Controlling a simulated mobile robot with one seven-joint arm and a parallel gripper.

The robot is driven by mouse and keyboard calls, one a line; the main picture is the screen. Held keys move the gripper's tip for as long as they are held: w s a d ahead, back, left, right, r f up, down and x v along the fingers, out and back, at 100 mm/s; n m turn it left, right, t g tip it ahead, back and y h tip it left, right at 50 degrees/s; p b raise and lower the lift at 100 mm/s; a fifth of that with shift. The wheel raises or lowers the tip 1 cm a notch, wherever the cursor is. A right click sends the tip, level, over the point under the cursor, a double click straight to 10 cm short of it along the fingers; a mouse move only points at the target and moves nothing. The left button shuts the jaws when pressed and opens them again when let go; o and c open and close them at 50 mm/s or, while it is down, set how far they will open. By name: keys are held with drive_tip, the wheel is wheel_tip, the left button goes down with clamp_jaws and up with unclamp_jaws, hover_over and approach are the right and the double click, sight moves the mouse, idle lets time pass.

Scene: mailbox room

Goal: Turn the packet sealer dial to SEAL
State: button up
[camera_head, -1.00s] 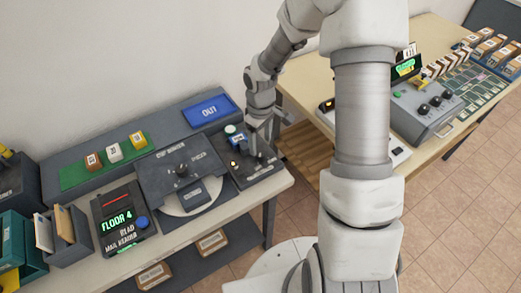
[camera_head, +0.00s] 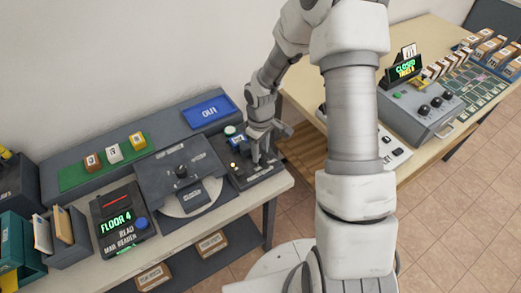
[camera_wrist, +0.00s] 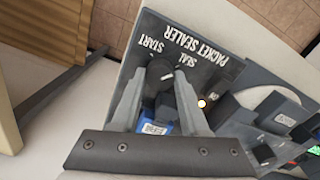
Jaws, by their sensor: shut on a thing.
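The packet sealer (camera_head: 246,172) is a dark panel at the right end of the left table. In the wrist view, the packet sealer panel (camera_wrist: 218,45) carries START and SEAL lettering, seen upside down. Its dark round dial (camera_wrist: 161,70) has a short white mark, which appears to point right, below the SEAL word; its exact setting is unclear. My gripper (camera_wrist: 163,78) is shut on the dial, a finger on each side. In the head view my gripper (camera_head: 263,160) is over the panel and hides the dial. A small lamp (camera_wrist: 201,103) glows on the panel.
A blue item with a barcode label (camera_wrist: 157,128) shows between the fingers. The grey stamping machine (camera_head: 160,165) stands left of the sealer, and the blue OUT tray (camera_head: 209,111) behind. A second table (camera_head: 300,80) is at right.

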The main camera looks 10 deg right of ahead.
clamp_jaws()
drive_tip(key=shift+m+b, duration=0.35)
drive_tip(key=shift+m, duration=0.35)
drive_tip(key=o, duration=1)
unclamp_jaws()
drive_tip(key=shift+r, duration=0.1)
